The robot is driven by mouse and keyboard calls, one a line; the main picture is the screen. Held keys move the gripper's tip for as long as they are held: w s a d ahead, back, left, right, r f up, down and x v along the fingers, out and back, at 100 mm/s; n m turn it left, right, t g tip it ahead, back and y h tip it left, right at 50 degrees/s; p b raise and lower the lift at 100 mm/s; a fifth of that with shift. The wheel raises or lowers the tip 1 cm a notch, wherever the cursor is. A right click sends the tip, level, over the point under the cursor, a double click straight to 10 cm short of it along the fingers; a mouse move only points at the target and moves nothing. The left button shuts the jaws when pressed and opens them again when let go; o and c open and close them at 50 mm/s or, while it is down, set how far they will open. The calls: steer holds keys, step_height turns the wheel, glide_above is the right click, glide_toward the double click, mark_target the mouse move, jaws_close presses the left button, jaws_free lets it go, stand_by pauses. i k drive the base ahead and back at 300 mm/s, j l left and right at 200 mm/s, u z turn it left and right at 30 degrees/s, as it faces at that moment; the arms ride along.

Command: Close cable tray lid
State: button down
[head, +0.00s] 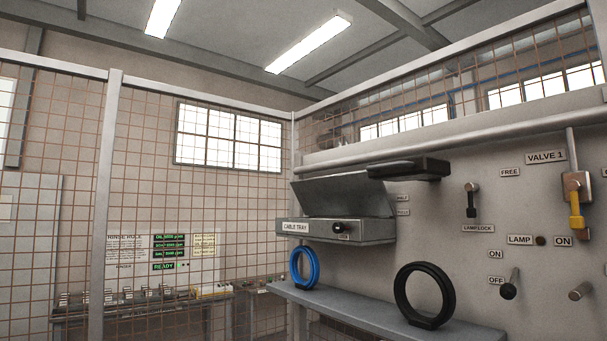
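The grey cable tray (371,231) is a shallow box on the panel wall, with a CABLE TRAY label and a black round knob (338,228) on its front. Its dark grey lid (345,197) stands raised and tilted above the tray, so the tray is open. The tray's inside is hidden at this low angle.
A dark elongated fixture (410,169) juts out by the lid's upper right. Below are a blue ring (297,262) and a black ring (400,297) upright on a grey shelf (365,306). Levers and knobs line the panel (450,240) at right. Mesh fencing stands left.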

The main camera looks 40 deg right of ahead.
mark_target(353, 193)
steer(key=i+z, duration=0.2)
steer(key=i, duration=0.45)
steer(key=i+z, duration=0.15)
steer(key=i, duration=0.55)
steer(key=i+j+z, duration=0.2)
steer(key=i, duration=0.45)
steer(key=i+u, duration=0.15)
steer(key=u, duration=0.3)
steer(key=i+l+u, duration=0.1)
steer(key=u, duration=0.3)
steer(key=i+l+u, duration=0.1)
steer(key=u, duration=0.35)
steer(key=i+l+u, duration=0.15)
steer(key=u, duration=5.1)
